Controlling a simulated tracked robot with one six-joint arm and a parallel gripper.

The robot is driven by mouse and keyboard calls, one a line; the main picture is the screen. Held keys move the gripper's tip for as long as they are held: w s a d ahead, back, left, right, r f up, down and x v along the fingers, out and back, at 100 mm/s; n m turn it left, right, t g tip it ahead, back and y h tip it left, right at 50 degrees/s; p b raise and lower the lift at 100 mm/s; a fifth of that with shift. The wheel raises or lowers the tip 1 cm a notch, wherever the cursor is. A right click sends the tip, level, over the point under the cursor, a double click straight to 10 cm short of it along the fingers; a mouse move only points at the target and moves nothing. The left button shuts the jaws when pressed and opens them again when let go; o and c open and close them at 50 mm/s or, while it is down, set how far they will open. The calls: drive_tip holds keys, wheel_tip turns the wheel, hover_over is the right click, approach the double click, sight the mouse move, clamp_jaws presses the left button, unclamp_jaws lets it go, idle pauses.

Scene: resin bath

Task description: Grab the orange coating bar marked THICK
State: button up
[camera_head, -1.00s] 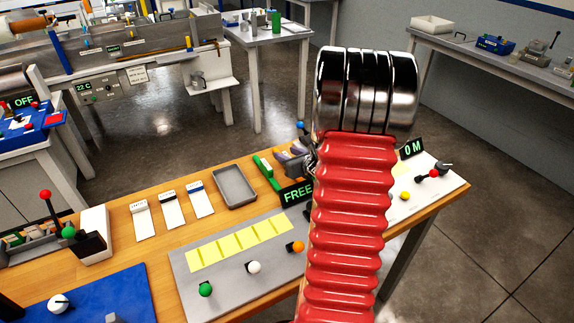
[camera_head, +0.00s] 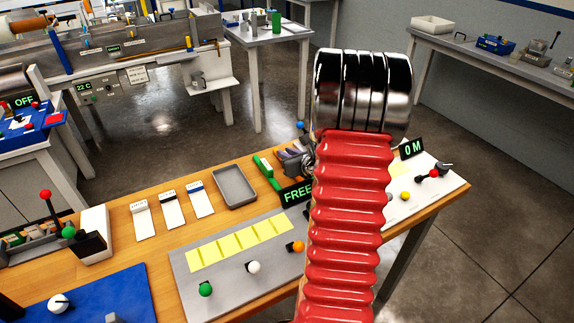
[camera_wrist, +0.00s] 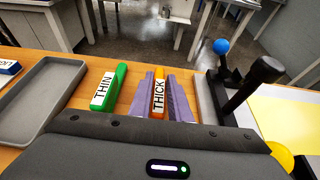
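The orange coating bar (camera_wrist: 159,94) with the label THICK stands between the two purple fingers of my gripper (camera_wrist: 160,98) in the wrist view. The fingers lie close along both its sides with no clear gap, and look shut on it. Its lower end is hidden by my gripper's body. The green bar (camera_wrist: 108,88) marked THIN is just left of the fingers; it also shows in the head view (camera_head: 267,173).
A grey tray (camera_wrist: 45,85) lies left of the green bar. To the right is a black lever (camera_wrist: 253,84) with a blue knob (camera_wrist: 221,46) by it. The FREE sign (camera_head: 297,194) is close to my gripper. The table's back edge is just beyond the bars.

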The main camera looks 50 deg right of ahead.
clamp_jaws()
drive_tip(key=shift+r, duration=0.1)
wheel_tip(320, 180, up, 10)
idle(0.7)
idle(0.5)
